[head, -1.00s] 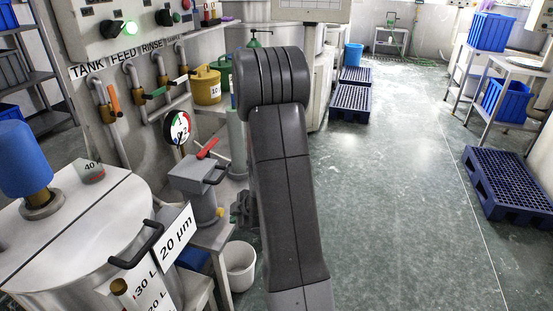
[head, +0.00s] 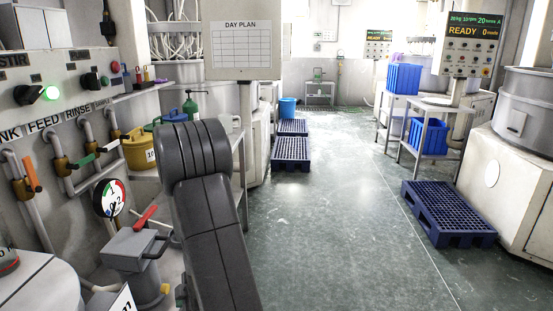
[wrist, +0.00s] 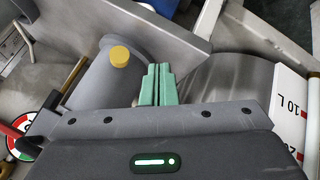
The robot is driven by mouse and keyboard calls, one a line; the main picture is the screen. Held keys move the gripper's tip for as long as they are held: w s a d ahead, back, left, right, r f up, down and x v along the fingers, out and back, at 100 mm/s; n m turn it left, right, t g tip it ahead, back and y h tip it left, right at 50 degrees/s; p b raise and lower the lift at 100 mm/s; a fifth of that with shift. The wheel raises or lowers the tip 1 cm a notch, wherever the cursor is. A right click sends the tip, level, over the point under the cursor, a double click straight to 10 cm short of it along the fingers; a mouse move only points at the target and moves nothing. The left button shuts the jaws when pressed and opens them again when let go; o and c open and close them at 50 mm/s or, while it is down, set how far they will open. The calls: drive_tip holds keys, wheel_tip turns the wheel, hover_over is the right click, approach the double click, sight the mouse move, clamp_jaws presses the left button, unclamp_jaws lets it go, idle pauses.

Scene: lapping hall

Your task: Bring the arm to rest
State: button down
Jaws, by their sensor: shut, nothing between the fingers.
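My gripper (wrist: 157,84) shows in the wrist view as two green fingers pressed together, with nothing between them. A grey cylinder with a yellow cap (wrist: 120,56) lies behind and left of the fingertips; I cannot tell whether they touch it. In the head view my dark grey arm rises from the bottom, left of centre, and bends at its ribbed joint. My gripper is hidden there.
A grey housing with a red lever (head: 135,250) and a round gauge (head: 109,198) stand left of my arm. Blue pallets (head: 447,214) lie at right; the middle floor (head: 330,220) is clear.

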drive_tip(key=shift+s+d+r, duration=0.2)
drive_tip(key=shift+d+r, duration=0.2)
drive_tip(key=shift+r, duration=0.15)
drive_tip(key=shift+f, duration=0.1)
